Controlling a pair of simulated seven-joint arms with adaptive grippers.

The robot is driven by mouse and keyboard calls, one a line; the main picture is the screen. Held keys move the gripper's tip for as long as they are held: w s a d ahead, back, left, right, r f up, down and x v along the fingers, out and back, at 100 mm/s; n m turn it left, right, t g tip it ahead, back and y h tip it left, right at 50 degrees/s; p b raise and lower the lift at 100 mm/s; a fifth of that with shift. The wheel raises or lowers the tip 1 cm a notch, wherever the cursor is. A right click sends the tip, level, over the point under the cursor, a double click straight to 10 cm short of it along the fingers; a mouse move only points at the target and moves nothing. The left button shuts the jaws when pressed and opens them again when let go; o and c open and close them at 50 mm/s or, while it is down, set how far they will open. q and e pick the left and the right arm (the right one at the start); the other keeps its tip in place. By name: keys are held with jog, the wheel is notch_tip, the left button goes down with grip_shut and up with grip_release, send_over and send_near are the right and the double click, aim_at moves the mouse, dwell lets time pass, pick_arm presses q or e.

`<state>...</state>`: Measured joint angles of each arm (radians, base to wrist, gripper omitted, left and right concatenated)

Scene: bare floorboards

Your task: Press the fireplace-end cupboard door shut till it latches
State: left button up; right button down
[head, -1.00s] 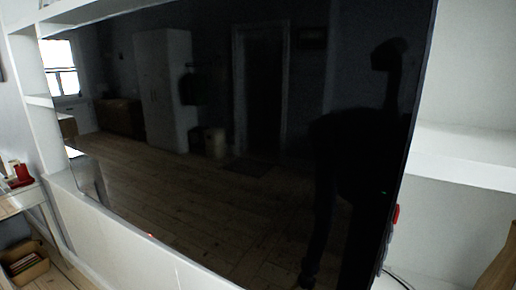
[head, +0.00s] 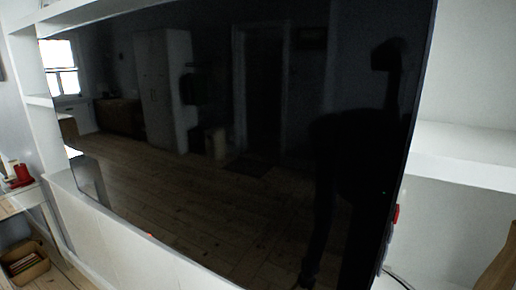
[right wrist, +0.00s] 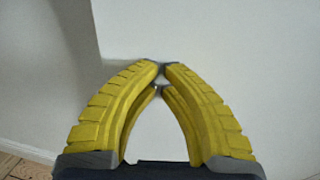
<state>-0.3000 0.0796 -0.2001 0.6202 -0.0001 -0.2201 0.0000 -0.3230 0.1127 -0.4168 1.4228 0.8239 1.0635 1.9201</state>
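In the right wrist view a flat white panel (right wrist: 215,45) stands in front of my right gripper (right wrist: 162,70). Its left edge runs down beside another white surface (right wrist: 45,75). The panel may be the cupboard door; I cannot tell whether it is open or latched. My right gripper's yellow fingers meet at their tips with nothing between them. The tips are close to the panel, but contact is unclear. In the head view a low white cabinet front (head: 125,245) runs below a large black screen. My left gripper is not in view.
The glossy black screen (head: 220,130) fills most of the head view and reflects the room. White shelves (head: 465,155) stand at its right. At the far left are a small table (head: 18,200) with red items and a box (head: 25,265). Floorboards (right wrist: 22,167) show at lower left.

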jog(key=shift+x, duration=2.1)
jog(key=v, duration=1.3)
dwell(1.1)
